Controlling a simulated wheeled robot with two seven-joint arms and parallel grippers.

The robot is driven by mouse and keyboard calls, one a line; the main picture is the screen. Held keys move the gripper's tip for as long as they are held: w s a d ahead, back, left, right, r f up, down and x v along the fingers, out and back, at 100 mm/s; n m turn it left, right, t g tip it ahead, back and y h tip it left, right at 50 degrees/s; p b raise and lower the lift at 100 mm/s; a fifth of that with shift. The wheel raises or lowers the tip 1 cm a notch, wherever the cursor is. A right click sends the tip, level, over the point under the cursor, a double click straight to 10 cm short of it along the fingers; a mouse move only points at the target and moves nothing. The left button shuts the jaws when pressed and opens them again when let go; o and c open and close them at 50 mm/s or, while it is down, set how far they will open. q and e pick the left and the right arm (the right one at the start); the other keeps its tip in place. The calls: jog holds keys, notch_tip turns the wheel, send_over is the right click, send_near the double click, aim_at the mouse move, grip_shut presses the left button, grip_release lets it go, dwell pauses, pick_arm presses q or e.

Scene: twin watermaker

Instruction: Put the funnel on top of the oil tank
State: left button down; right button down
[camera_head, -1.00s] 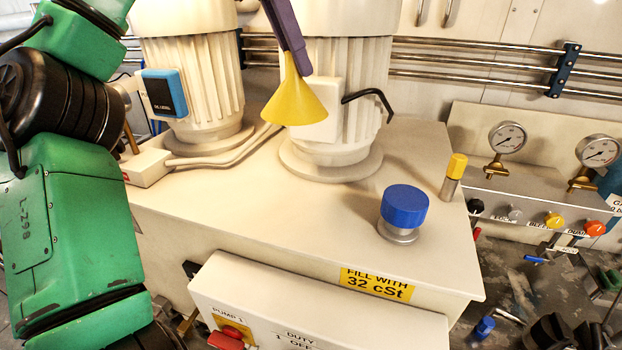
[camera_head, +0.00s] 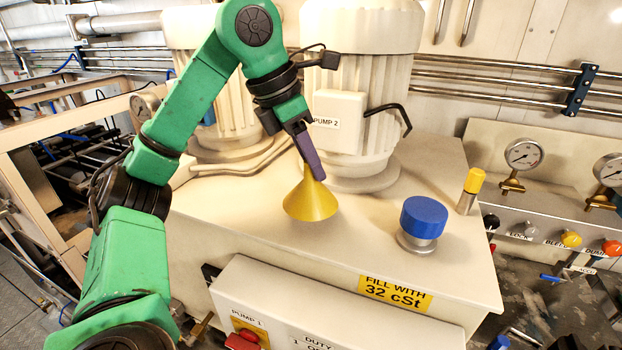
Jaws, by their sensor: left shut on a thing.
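The yellow funnel (camera_head: 310,200) is wide end down, over the left-middle of the cream oil tank's top (camera_head: 380,235). My left gripper (camera_head: 312,170), with purple fingers, is shut on the funnel's narrow upper end. The funnel's rim looks at or just above the tank top; I cannot tell whether it touches. The blue filler cap (camera_head: 423,217) sits on the tank to the right of the funnel, apart from it. A yellow label reading "FILL WITH 32 cSt" (camera_head: 395,293) is on the tank front. My right gripper is not in view.
Pump 2's motor (camera_head: 360,60) stands behind the funnel, with another motor to its left. A yellow-topped fitting (camera_head: 471,190) stands at the tank's right edge. The pump switch box (camera_head: 325,310) juts out in front. The tank top around the blue cap is clear.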

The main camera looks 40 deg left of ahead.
aim_at(312, 181)
pick_arm(q)
jog(key=shift+w+f, duration=0.15)
jog(key=shift+f, duration=0.25)
notch_tip(312, 181, down, 3)
jog(key=shift+f+b, duration=0.1)
jog(key=shift+b, duration=0.7)
jog(key=c, duration=1.1)
grip_release()
jog(key=o, duration=0.4)
